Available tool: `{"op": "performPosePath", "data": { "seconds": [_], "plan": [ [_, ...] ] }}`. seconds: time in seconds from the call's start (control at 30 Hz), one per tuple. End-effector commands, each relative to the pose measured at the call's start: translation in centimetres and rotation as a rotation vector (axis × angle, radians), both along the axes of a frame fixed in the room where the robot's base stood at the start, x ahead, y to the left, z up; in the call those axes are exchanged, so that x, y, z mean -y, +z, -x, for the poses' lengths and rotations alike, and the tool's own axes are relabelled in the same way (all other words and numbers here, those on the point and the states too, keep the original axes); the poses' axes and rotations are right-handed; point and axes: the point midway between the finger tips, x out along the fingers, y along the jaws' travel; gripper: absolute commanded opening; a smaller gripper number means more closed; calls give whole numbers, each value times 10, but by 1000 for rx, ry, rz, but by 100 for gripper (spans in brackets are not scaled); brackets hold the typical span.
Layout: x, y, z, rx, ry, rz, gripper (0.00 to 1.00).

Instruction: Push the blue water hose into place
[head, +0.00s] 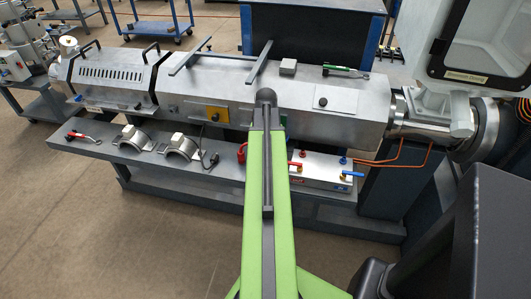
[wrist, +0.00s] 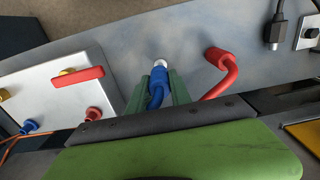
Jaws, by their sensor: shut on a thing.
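In the wrist view my gripper (wrist: 158,84) has its two green fingers shut on the blue water hose (wrist: 158,76). The hose's blue connector with a pale metal tip points away from me, over the grey shelf. To its left is a white-silver manifold block (wrist: 57,92) with a red lever and yellow, blue and red fittings. The connector is apart from this block. In the head view the block (head: 318,172) sits on the shelf, with a red and a blue lever. My green arm hides the gripper and the blue hose there.
A red hose (wrist: 219,58) lies just right of my gripper; it also shows in the head view (head: 241,153). A black cable plug (wrist: 277,35) lies farther right. The extruder barrel (head: 228,97) runs above the shelf. Curved heater shells (head: 181,147) and a red-handled tool (head: 78,136) lie left.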

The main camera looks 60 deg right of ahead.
Motion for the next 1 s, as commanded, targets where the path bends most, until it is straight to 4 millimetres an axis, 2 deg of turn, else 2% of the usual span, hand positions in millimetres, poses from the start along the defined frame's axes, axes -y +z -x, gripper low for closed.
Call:
{"op": "performPosePath", "data": {
  "seconds": [0.03,0.3,0.5,0.9,0.93,1.0],
  "plan": [
    [7,14,11,-1,-6,0,0],
    [41,52,66,0,-5,0,0],
    [57,67,92,0,-3,0,0],
    [61,68,100,0,-1,0,0],
    [61,68,100,0,-1,0,21],
    [61,68,100,0,-1,0,12]
  ]
}}
